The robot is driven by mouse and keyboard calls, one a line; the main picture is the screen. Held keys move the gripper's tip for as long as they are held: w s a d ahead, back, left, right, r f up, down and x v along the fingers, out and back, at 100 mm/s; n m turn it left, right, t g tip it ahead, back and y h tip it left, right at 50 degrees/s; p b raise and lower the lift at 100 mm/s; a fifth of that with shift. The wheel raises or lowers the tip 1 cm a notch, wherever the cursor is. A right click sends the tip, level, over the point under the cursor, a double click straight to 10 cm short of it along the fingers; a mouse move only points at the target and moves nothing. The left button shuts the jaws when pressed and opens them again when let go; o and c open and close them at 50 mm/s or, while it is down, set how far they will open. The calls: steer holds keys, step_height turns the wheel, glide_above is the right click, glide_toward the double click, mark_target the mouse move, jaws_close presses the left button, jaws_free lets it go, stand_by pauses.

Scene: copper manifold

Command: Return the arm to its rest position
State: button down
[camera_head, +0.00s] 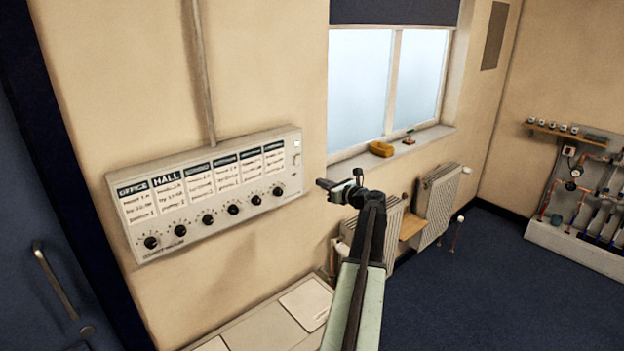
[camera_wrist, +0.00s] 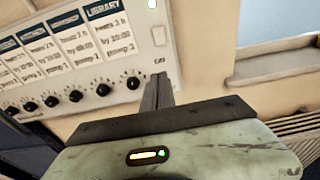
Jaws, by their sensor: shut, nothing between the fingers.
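My gripper (camera_head: 323,184) is at the end of my arm, which reaches up from the lower middle of the head view. It points left, toward the right end of the wall control panel (camera_head: 215,190). In the wrist view my gripper's fingers (camera_wrist: 158,92) are together with nothing between them. The panel (camera_wrist: 75,60) lies beyond them, with a row of black knobs and printed labels. In the head view a gap shows between the fingertips and the panel's edge. Whether they touch anything in depth is hard to tell.
Below the panel are white units (camera_head: 305,303). Radiators (camera_head: 437,205) stand under the window; its sill (camera_head: 400,148) holds a yellow-brown object (camera_head: 381,149). A copper pipe manifold board (camera_head: 585,190) is at the far right. The blue floor (camera_head: 480,290) between is largely clear. A blue door (camera_head: 40,250) is at left.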

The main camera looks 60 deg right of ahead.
steer(key=shift+s+a+f, duration=0.15)
steer(key=shift+s+a, duration=0.05)
steer(key=shift+s, duration=0.45)
steer(key=w+a+f+n+g+y+b, duration=0.1)
steer(key=w+a+f+n+y, duration=0.3)
steer(key=w+a, duration=0.5)
steer(key=w+a+f+n+g+y+b, duration=0.15)
steer(key=w+a+f+n, duration=0.35)
steer(key=a, duration=0.5)
steer(key=w+a+f+n+g+y+b, duration=0.1)
steer(key=w+a+f+n+g+y, duration=0.25)
steer(key=a, duration=0.65)
steer(key=w+a+f+n+g, duration=0.1)
steer(key=w+a+f+n, duration=0.25)
steer(key=a+n, duration=0.45)
steer(key=s+a+f+n+g+h+b, duration=0.1)
steer(key=s+a+f+n+g, duration=0.2)
steer(key=a, duration=0.9)
steer(key=s+a+f+n+g+h+b, duration=0.1)
steer(key=s+a+f+n+g, duration=0.2)
steer(key=a+n, duration=0.6)
steer(key=s+a+f+n+g+h+b, duration=0.1)
steer(key=s+a+f+n, duration=0.3)
steer(key=a, duration=1.2)
step_height(320, 180, down, 2)
steer(key=n+g+b, duration=0.1)
steer(key=n, duration=0.2)
steer(key=shift+f+g+h, duration=0.15)
steer(key=shift+g+h, duration=0.25)
